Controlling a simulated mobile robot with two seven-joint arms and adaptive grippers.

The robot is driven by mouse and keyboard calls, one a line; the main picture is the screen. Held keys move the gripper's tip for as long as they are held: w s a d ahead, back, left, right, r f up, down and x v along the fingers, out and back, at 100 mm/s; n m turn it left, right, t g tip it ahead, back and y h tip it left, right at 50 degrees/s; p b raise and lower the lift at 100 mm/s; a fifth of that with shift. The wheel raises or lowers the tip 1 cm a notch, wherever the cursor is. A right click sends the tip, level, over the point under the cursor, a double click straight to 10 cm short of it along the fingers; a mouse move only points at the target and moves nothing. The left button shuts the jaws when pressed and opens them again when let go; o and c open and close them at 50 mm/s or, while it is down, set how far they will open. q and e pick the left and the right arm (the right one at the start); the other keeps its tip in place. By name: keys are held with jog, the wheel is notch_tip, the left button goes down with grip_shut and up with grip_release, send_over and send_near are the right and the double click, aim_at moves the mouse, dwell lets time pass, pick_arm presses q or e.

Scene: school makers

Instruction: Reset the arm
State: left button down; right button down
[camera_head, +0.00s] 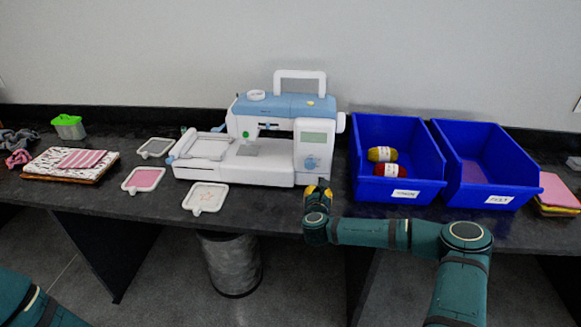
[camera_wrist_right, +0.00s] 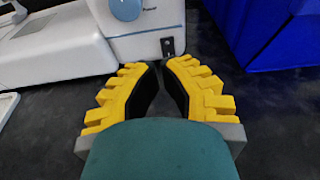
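My right arm (camera_head: 400,235) reaches in from the lower right of the head view, bent at the elbow. My right gripper (camera_head: 318,188) is at the table's front edge, just in front of the sewing machine's right end. In the right wrist view its yellow fingers (camera_wrist_right: 162,70) curve inward with a small gap between the tips and nothing between them. The white and blue sewing machine (camera_head: 285,130) stands ahead of the fingertips and also shows in the wrist view (camera_wrist_right: 140,35). My left arm (camera_head: 35,300) shows only at the lower left corner; its gripper is out of view.
Two blue bins (camera_head: 398,125) (camera_head: 485,165) stand right of the machine; the left one holds yellow and red yarn (camera_head: 383,154). Embroidery hoops (camera_head: 205,197) lie left of the machine. Folded fabric (camera_head: 65,163) lies far left, more (camera_head: 557,191) far right. A waste bin (camera_head: 232,265) stands below the table.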

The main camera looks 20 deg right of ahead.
jog(key=a+n+y, duration=0.1)
jog(key=a+n, duration=0.1)
jog(key=a, duration=0.1)
jog(key=a+f+n+y, duration=0.1)
jog(key=a+n+y, duration=0.1)
jog(key=a+n, duration=0.1)
jog(key=a+f+n+t+y, duration=0.1)
jog(key=a+n, duration=0.1)
jog(key=a, duration=0.3)
jog(key=a+n+y, duration=0.1)
jog(key=a, duration=0.1)
jog(key=s+a+f+n+y, duration=0.1)
jog(key=a+n, duration=0.1)
jog(key=a+n+y, duration=0.1)
jog(key=a, duration=0.1)
jog(key=shift+s+f+n, duration=0.25)
jog(key=shift+f+n, duration=0.1)
jog(key=shift+n, duration=0.05)
jog(key=s+a+f+n+g+y, duration=0.55)
jog(key=s+a+n, duration=0.45)
jog(key=a+n, duration=0.25)
jog(key=s+f+n+g, duration=0.2)
jog(key=s+n+g, duration=0.1)
jog(key=s+n, duration=0.5)
jog(key=s+d+f+n+g, duration=0.1)
jog(key=s+n+g, duration=0.3)
jog(key=s+n, duration=0.4)
jog(key=s+f+h, duration=0.1)
jog(key=s, duration=0.3)
jog(key=shift+d, duration=0.3)
